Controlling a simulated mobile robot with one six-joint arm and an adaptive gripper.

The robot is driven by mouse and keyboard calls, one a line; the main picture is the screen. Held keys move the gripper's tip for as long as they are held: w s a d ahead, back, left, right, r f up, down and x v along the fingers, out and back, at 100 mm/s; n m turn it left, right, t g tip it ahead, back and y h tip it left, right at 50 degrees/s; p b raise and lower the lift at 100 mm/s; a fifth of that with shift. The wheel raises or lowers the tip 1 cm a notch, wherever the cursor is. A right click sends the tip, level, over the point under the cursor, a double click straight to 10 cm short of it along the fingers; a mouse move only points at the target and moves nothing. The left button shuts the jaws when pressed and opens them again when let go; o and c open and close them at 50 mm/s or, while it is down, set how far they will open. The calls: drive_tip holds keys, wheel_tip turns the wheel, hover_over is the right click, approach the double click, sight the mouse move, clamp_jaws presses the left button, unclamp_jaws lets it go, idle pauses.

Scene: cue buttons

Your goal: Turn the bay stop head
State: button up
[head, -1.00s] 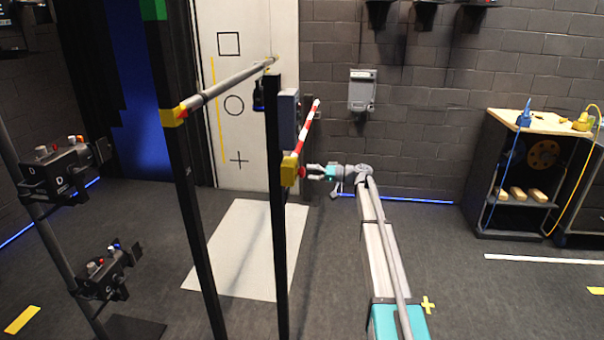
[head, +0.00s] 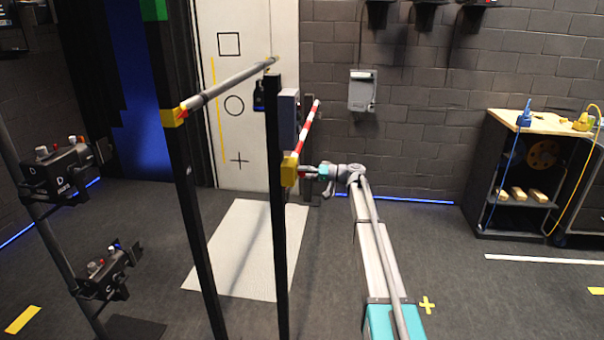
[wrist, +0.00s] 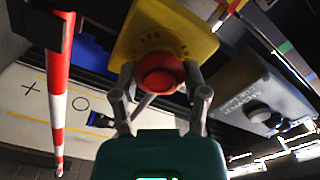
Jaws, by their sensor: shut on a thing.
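The bay stop is a yellow box with a red round head. In the head view the yellow box (head: 289,169) sits on the dark post (head: 278,240) beside the red-and-white barrier. In the wrist view the red head (wrist: 160,73) stands out from the yellow box (wrist: 160,35) between my fingers. My gripper (wrist: 161,92) is shut on the red head, one finger at each side. In the head view my gripper (head: 308,173) reaches the box from the right and hides most of the head.
A red-and-white striped arm (head: 308,125) extends behind the box; it also shows at left in the wrist view (wrist: 58,90). A grey box (wrist: 262,95) is close at right in the wrist view. A stand with button boxes (head: 62,172) is at far left.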

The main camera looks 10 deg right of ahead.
drive_tip(key=shift+a, duration=0.1)
drive_tip(key=shift+c, duration=1.2)
